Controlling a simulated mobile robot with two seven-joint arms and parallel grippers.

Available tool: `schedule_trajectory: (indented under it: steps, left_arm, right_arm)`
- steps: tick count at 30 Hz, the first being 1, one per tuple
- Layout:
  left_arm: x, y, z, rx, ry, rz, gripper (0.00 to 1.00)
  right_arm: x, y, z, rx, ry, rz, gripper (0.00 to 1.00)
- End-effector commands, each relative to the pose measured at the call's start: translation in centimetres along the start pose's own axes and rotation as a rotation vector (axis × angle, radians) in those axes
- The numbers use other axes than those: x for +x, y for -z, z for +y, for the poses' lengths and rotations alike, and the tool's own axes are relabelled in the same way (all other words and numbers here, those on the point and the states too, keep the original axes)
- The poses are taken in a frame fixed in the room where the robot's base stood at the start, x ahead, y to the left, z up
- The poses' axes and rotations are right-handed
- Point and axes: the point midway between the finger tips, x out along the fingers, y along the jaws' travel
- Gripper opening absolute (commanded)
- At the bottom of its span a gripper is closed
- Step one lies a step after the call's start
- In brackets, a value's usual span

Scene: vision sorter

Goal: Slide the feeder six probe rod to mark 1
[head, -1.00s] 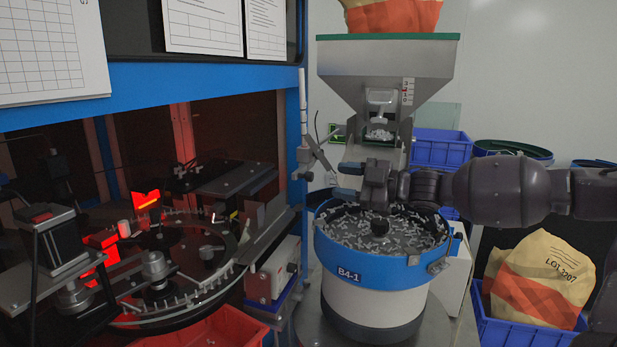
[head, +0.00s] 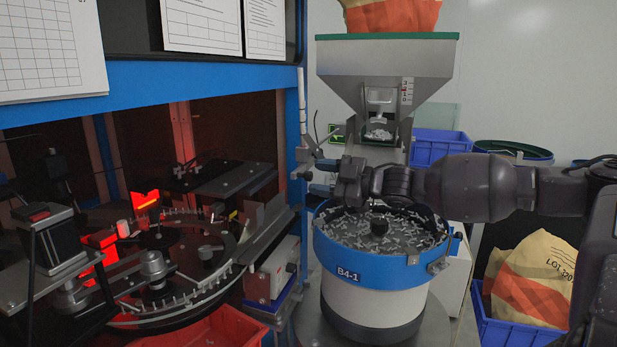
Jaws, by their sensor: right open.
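My right gripper (head: 318,177) comes in from the right above the vibratory bowl (head: 372,265), labelled B4-1. Its jaws are open and point left, just right of the blue frame post. A slim pale upright rod (head: 302,95) with dark clamps stands by that post. I cannot tell which rod is the probe rod. A small white scale (head: 407,91) with numbers is on the hopper (head: 372,66). My left gripper is out of view.
The glass dial machine (head: 165,265) with a red-lit station fills the left. A red bin (head: 205,330) is below it. A sack (head: 530,280) in a blue crate is at lower right.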

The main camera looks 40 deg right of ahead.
Motion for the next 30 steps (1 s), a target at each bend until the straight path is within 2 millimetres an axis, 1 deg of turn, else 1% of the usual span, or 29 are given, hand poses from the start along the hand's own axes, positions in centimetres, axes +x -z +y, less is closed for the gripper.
schedule_trajectory:
  steps: [15, 21, 30]
  left_arm:
    - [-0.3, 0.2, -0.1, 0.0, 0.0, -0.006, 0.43]
    - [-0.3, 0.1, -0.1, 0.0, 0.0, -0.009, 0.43]
    - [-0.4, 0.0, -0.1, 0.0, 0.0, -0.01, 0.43]
  right_arm:
    - [2.6, 0.1, 0.1, 0.0, -0.001, 0.001, 0.5]
    - [3.0, 0.0, 0.0, 0.0, 0.0, -0.001, 0.5]
    - [3.1, 0.0, 0.0, 0.0, 0.0, -0.001, 0.5]
